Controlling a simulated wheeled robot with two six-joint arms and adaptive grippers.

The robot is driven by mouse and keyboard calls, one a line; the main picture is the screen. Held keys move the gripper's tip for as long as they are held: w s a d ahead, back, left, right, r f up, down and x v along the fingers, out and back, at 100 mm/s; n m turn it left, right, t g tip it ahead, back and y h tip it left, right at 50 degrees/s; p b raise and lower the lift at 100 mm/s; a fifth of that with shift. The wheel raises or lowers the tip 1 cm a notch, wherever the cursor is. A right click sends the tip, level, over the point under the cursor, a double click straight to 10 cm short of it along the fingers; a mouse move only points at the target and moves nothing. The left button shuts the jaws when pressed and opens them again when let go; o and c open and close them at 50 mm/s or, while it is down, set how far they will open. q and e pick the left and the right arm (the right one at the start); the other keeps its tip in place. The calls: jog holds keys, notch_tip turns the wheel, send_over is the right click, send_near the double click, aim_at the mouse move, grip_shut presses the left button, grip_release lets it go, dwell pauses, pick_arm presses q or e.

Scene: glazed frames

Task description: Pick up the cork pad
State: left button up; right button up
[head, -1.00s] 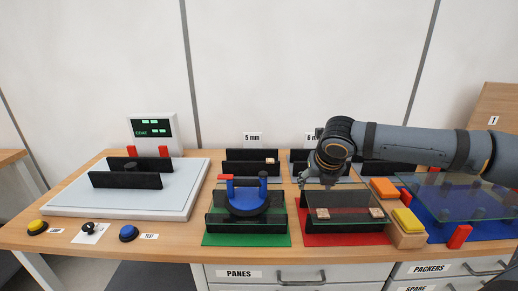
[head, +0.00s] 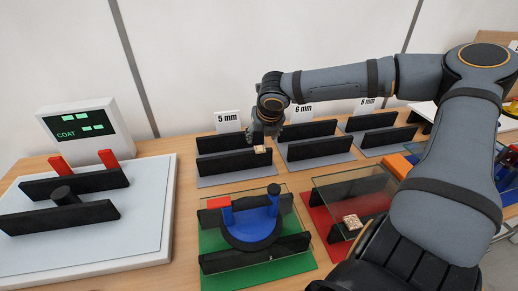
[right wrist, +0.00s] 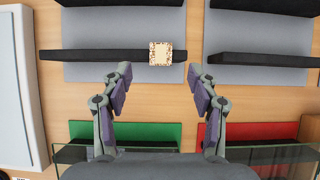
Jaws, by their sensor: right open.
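A small light cork pad (head: 261,149) rests at the right end of the front black bar of the 5 mm rack (head: 222,163). In the right wrist view the cork pad (right wrist: 160,53) is a speckled square, just beyond the fingertips and centred between them. My right gripper (head: 268,130) hangs over the rack, pointing down; the wrist view shows its fingers (right wrist: 160,78) spread with nothing between them. Another cork pad (head: 352,221) lies at the glass pane over the red mat. My left gripper is in neither current view.
A blue suction lifter (head: 254,226) with a red end sits at a glass pane over the green mat (head: 217,238). Black-barred 6 mm (head: 311,149) and 8 mm (head: 379,132) racks stand to the right. The COAT unit (head: 85,130) and its pale platform (head: 160,190) are left.

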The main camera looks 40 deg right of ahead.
aim_at(260, 148)
jog(key=x, duration=0.3)
jog(key=s+x, duration=0.1)
jog(key=x, duration=0.1)
jog(key=shift+w+f+b, duration=0.15)
jog(key=shift+f+b, duration=0.2)
jog(key=shift+f, duration=0.2)
jog(key=shift+w+f, duration=0.35)
jog(key=shift+w, duration=0.05)
pick_arm(q)
jog(key=shift+w+f, duration=0.2)
jog(key=shift+w, duration=0.3)
jog(key=shift+w+f, duration=0.15)
jog(key=shift+w, duration=0.35)
pick_arm(e)
jog(key=shift+s+r, duration=0.1)
jog(key=shift+c, duration=1.3)
jog(key=c, duration=0.5)
pick_arm(q)
jog(key=shift+w, duration=0.3)
